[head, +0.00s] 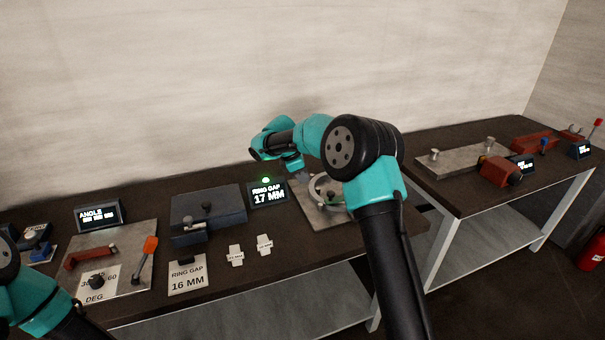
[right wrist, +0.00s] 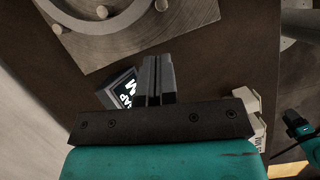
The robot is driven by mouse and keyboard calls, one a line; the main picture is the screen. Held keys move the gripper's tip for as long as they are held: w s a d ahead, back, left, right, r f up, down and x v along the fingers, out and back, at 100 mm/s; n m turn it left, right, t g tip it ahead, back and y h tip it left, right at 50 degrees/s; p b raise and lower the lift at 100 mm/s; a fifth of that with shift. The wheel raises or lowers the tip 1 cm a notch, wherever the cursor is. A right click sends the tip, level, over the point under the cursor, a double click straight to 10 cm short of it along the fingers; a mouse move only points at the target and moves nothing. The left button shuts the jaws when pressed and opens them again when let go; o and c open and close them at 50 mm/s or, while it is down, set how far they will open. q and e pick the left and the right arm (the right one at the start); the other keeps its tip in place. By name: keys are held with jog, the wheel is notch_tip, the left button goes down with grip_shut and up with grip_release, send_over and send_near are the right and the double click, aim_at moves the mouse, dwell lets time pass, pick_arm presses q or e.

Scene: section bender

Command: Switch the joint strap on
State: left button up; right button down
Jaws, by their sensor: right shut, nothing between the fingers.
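Two small white labelled pieces lie flat on the dark bench, a left one (head: 236,256) and a right one (head: 264,245); their print is too small to read, and I cannot tell whether either is the joint strap. Pale pieces also show at the right of the right wrist view (right wrist: 250,105). A metal ring (head: 318,186) sits on a square plate (head: 325,217), partly hidden by my right arm. The plate also shows in the right wrist view (right wrist: 85,55). My right gripper (right wrist: 157,60) is shut and empty above the bench, beside the plate. My left gripper is out of view.
A display (head: 267,192) reads RING GAP 17 MM under a green light. A card (head: 187,275) reads RING GAP 16 MM. A dark block with knobs (head: 207,215) and an angle station with an orange-handled lever (head: 150,246) stand left. Another bench (head: 440,195) is at right.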

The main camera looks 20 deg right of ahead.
aim_at(339, 198)
jog(key=x, duration=0.6)
jog(key=d, duration=0.2)
jog(key=s+d, duration=0.1)
jog(key=shift+d+f, duration=0.1)
jog(key=shift+f, duration=0.15)
jog(key=shift+d, duration=0.45)
jog(key=d, duration=0.5)
jog(key=shift+s+d, duration=0.1)
jog(key=shift+s, duration=0.05)
jog(key=shift+f, duration=0.1)
